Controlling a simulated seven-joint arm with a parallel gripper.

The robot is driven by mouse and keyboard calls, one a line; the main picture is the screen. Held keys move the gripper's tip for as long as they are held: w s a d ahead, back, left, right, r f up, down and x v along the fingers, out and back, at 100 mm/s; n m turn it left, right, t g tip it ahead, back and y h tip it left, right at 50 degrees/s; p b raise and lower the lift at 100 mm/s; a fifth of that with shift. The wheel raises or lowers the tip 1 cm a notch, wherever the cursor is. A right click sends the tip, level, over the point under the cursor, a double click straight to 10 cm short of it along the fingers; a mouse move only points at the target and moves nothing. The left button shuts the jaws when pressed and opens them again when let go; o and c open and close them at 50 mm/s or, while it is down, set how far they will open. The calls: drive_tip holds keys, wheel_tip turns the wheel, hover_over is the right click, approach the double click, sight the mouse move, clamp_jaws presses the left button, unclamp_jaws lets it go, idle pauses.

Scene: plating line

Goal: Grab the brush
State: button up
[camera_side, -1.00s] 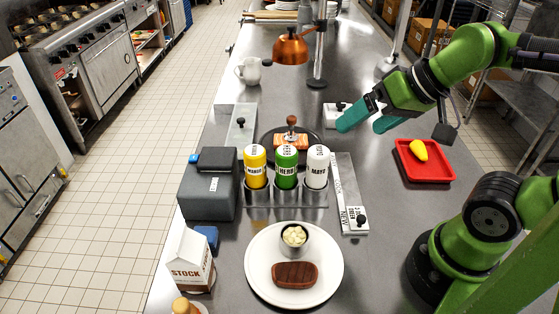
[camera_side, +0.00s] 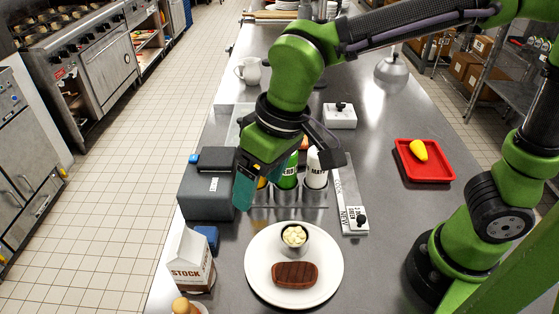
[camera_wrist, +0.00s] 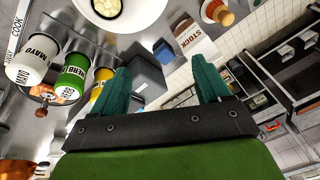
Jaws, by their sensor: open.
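I cannot clearly make out a brush. My gripper (camera_side: 250,188) points down near the grey box, left of the sauce bottles, with teal fingers. In the wrist view my gripper (camera_wrist: 163,88) has its fingers wide apart with nothing held between them. The knob is well away from the fingers.
The stock carton (camera_side: 190,262), grey box (camera_side: 208,196) and blue block (camera_side: 207,238) stand at the left. The herb bottle (camera_side: 288,174) and mayo bottle (camera_side: 316,170) stand in a rack. A white plate (camera_side: 258,285) holds a steak. A red tray (camera_side: 443,172) is at right.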

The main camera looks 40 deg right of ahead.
drive_tip(key=n+g+h, duration=0.1)
drive_tip(key=n+h, duration=0.1)
hover_over(183, 312)
drive_tip(key=s+d, duration=0.1)
drive_tip(key=s, duration=0.1)
wheel_tip(183, 312, down, 5)
drive_tip(key=w+r+m, duration=0.1)
drive_tip(key=w+m, duration=0.1)
drive_tip(key=f, duration=0.5)
drive_tip(key=w+f, duration=0.1)
drive_tip(key=f, duration=1)
drive_tip(key=shift+w+a, duration=0.25)
drive_tip(key=shift+a, duration=0.15)
drive_tip(key=c, duration=1.1)
